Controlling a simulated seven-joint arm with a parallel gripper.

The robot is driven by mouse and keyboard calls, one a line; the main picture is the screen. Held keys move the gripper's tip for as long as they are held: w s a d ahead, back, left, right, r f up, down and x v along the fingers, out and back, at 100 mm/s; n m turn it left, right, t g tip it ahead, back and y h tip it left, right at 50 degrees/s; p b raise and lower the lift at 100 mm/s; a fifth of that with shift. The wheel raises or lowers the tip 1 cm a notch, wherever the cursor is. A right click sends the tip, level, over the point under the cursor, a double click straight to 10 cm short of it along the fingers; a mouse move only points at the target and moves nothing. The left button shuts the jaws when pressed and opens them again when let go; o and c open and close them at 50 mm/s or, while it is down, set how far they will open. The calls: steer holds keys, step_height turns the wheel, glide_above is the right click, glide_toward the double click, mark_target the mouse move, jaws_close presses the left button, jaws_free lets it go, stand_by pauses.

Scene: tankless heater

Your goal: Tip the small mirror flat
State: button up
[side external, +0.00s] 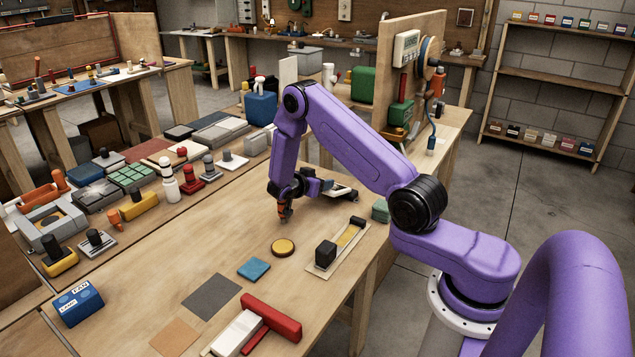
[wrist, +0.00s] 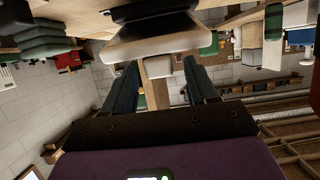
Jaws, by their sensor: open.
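I cannot pick out the small mirror with certainty. A small dark-and-pale tilted piece (side external: 342,192) sits on the bench just right of my gripper (side external: 286,208) in the side view and may be it. In the wrist view, a dark-topped pale slab (wrist: 150,45) with a small pale tab lies ahead of my gripper (wrist: 161,64), around the gap between the two fingers. The fingers are apart, with nothing visibly clamped. I cannot tell whether they touch the slab. The arm partly hides this area in the side view.
A black block on a wooden track (side external: 326,254), a yellow disc (side external: 283,247) and a blue square (side external: 254,268) lie nearer on the bench. A red bar (side external: 271,317) lies in front. Several tools crowd the left side. An upright heater panel (side external: 408,70) stands behind.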

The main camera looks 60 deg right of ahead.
steer(key=v, duration=1.7)
steer(key=shift+a, duration=0.2)
steer(key=shift+d, duration=0.15)
steer(key=c, duration=0.8)
steer(key=shift+s+d+g, duration=0.1)
steer(key=shift+d+g, duration=0.3)
jaws_close()
steer(key=s+d+r+n+g+y, duration=0.1)
steer(key=s+d+n+g+y, duration=0.2)
steer(key=d+n+g+y, duration=0.6)
steer(key=w+d+r+n+t+y, duration=0.2)
steer(key=d+r+n+t+y, duration=0.25)
steer(key=d, duration=0.25)
steer(key=w+d+r+n+t+y, duration=0.1)
steer(key=d+r+n+t+y, duration=0.35)
steer(key=d, duration=0.25)
steer(key=shift+t, duration=0.4)
steer(key=x, duration=1.4)
steer(key=shift+w+d+f, duration=0.2)
steer(key=shift+d+f, duration=0.05)
steer(key=shift+f, duration=0.2)
